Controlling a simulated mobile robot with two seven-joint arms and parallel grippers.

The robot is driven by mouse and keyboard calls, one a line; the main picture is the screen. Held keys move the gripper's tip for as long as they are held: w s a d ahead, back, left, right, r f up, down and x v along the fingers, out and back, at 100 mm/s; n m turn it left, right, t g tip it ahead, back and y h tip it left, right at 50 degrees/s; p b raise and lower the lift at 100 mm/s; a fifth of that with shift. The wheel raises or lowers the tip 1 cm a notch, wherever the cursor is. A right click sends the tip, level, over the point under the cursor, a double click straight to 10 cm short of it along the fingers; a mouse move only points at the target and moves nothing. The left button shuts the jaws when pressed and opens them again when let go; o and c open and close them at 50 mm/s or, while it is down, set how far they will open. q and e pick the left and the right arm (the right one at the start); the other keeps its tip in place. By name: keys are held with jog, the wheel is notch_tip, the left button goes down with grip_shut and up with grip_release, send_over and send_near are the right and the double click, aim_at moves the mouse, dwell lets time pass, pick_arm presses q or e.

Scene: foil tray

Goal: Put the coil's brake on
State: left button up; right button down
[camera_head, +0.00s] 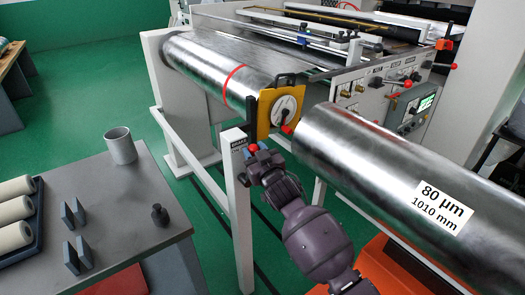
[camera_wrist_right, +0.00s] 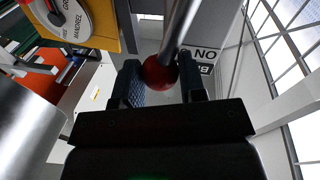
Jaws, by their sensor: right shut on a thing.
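The brake lever's red ball knob (camera_head: 253,148) is by the top of a white post (camera_head: 238,190) at the near end of the coil (camera_head: 215,65). In the right wrist view the red ball (camera_wrist_right: 160,72) sits on a metal rod (camera_wrist_right: 181,25) between my fingers. My right gripper (camera_head: 259,153) is shut on this knob. Its fingers show either side of the ball in the wrist view (camera_wrist_right: 162,85). My left gripper is not in view.
A yellow plate (camera_head: 264,115) with a round mandrel dial (camera_head: 285,108) stands just beyond the gripper. A large foil roll (camera_head: 350,140) marked 80 µm is close on the right. A grey table (camera_head: 130,205) with a cup (camera_head: 121,146) is at left; green floor lies between.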

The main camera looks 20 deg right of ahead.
jog(key=a+n, duration=0.1)
jog(key=n, duration=0.1)
jog(key=s+a+n+y, duration=0.1)
jog(key=a+n, duration=0.1)
jog(key=s+a+n, duration=0.1)
jog(key=a+n, duration=0.1)
jog(key=shift+a+f, duration=0.1)
jog(key=shift+a+f+n+t, duration=0.15)
jog(key=shift+a+n+t, duration=0.15)
jog(key=shift+n, duration=0.2)
jog(key=shift+s+a+f+n+y, duration=0.2)
jog(key=shift+a+n, duration=0.1)
jog(key=shift+n, duration=0.15)
jog(key=shift+s+a+f+n+y, duration=0.1)
jog(key=shift+a+n+y, duration=0.15)
jog(key=shift+n, duration=0.2)
pick_arm(q)
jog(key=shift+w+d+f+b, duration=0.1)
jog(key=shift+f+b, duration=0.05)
jog(key=shift+b, duration=0.35)
pick_arm(e)
jog(key=shift+s+a+f+n+y, duration=0.2)
jog(key=shift+a+n, duration=0.2)
jog(key=shift+n, duration=0.2)
jog(key=shift+s+a+f+n+y, duration=0.1)
jog(key=shift+a+f+n+y, duration=0.1)
jog(key=shift+a+n, duration=0.3)
jog(key=shift+d, duration=0.1)
